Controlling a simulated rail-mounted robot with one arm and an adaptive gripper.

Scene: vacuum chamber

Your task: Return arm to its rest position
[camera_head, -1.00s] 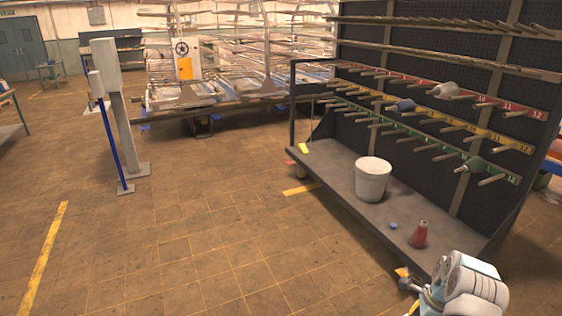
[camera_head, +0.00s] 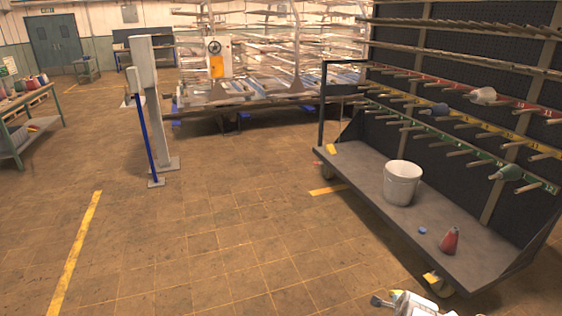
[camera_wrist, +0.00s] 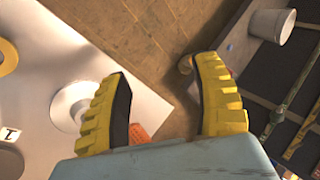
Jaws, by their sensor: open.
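My gripper (camera_wrist: 163,82) shows in the wrist view with its two yellow ribbed fingers spread wide apart. It is open, with bare floor between the fingertips. A small orange-red piece (camera_wrist: 138,134) shows behind the left finger near the gripper's base; I cannot tell what it is. In the head view only part of my white arm (camera_head: 416,306) shows at the bottom edge, in front of the rack's near end. The rest of the arm is out of the picture.
A dark pegboard rack (camera_head: 345,172) with colored peg rows stands at right. Its shelf holds a white bucket (camera_head: 402,184), a red cone-like item (camera_head: 450,241) and a small blue piece (camera_head: 422,230). Grey posts (camera_head: 158,110) and a green-framed table (camera_head: 45,130) stand left. Middle floor is clear.

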